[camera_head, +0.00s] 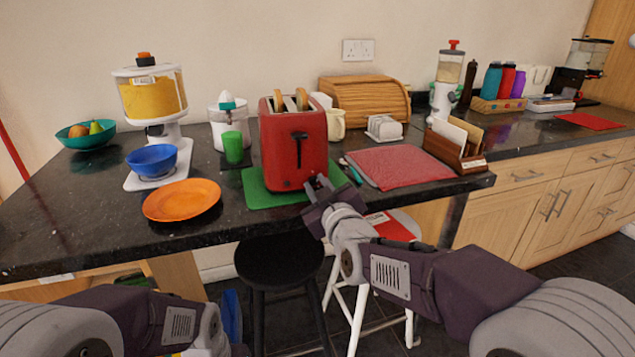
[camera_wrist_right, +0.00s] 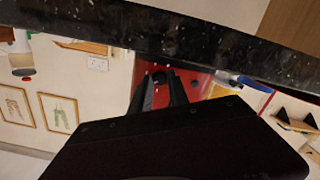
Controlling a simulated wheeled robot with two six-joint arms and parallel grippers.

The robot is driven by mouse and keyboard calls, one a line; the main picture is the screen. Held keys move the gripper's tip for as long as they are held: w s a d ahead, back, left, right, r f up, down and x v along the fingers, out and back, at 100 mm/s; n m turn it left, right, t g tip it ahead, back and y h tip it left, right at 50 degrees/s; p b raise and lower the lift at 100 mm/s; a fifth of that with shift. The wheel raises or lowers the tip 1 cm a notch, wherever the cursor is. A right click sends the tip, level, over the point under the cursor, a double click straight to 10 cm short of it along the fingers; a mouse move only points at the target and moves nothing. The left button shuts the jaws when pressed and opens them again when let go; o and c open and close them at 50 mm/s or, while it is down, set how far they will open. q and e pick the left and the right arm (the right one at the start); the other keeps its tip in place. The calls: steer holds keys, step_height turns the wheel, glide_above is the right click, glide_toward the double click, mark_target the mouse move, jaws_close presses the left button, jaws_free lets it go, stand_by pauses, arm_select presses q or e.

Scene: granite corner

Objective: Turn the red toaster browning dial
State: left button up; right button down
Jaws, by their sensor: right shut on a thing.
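The red toaster (camera_head: 288,158) stands upright on a green mat (camera_head: 262,197) near the front edge of the dark counter, with bread slices in its top and a black lever on its front. My right gripper (camera_head: 318,184) is at the lower right of the toaster's front. In the right wrist view the toaster (camera_wrist_right: 197,84) lies behind the two dark fingers (camera_wrist_right: 162,88), which are closed on a small dark knob, the browning dial (camera_wrist_right: 160,76), on its front. The dial is hidden behind the gripper in the head view. My left arm shows at the lower left, its gripper outside the frame.
An orange plate (camera_head: 182,200), a blue bowl (camera_head: 152,158) and a green cup (camera_head: 233,147) stand left of the toaster. A red cloth (camera_head: 400,166) lies to the right. A black stool (camera_head: 279,258) and a red-topped stool (camera_head: 392,228) stand below the counter edge.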

steer(key=shift+n, duration=0.3)
stand_by(0.4)
steer(key=c, duration=1.3)
jaws_free()
steer(key=shift+o, duration=0.2)
steer(key=shift+s+d+r, duration=0.1)
steer(key=shift+s, duration=0.3)
steer(key=p+v, duration=0.1)
steer(key=v, duration=0.7)
steer(key=shift+p, duration=0.4)
